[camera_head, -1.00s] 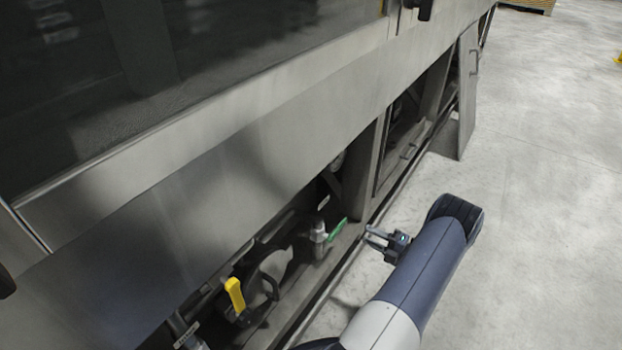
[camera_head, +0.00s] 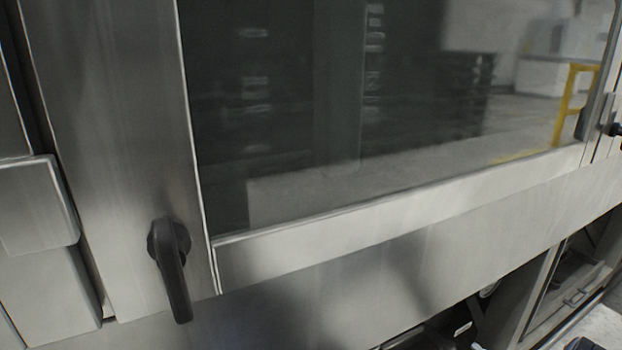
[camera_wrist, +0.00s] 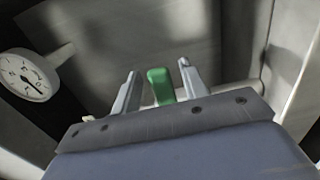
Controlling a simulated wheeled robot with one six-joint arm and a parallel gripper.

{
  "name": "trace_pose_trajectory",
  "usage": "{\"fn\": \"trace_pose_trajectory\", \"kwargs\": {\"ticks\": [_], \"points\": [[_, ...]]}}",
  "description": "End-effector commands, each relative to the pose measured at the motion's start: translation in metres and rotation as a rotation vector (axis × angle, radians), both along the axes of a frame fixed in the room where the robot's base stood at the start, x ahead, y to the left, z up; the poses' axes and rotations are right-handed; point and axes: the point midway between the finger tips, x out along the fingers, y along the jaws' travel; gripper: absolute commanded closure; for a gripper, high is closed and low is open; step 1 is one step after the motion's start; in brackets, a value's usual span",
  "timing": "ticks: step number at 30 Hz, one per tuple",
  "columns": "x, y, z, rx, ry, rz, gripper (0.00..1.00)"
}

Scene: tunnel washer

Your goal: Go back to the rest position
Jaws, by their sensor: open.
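My gripper (camera_wrist: 157,82) shows in the wrist view with its two fingers apart. A green valve handle (camera_wrist: 160,86) shows between the fingers in that picture. I cannot tell whether it touches them or lies beyond them. In the head view my gripper is out of frame, and the green handle is not in view.
The steel washer front with its dark glass window (camera_head: 330,120) fills the head view. A black door handle (camera_head: 172,270) is at the lower left. An open lower bay (camera_head: 575,275) shows at the lower right. A pressure gauge (camera_wrist: 27,76) is at left in the wrist view.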

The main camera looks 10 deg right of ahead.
Motion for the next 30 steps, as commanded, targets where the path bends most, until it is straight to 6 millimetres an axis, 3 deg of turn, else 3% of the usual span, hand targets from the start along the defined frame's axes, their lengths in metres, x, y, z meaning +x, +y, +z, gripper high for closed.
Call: {"fn": "trace_pose_trajectory", "kwargs": {"ticks": [10,27,30], "points": [[-0.001,0.0,-0.004,0.038,0.011,-0.001,0.58],[-0.108,-0.031,-0.002,0.037,0.012,-0.005,0.58],[-0.082,-0.022,-0.006,0.036,0.012,0.006,0.58]]}}
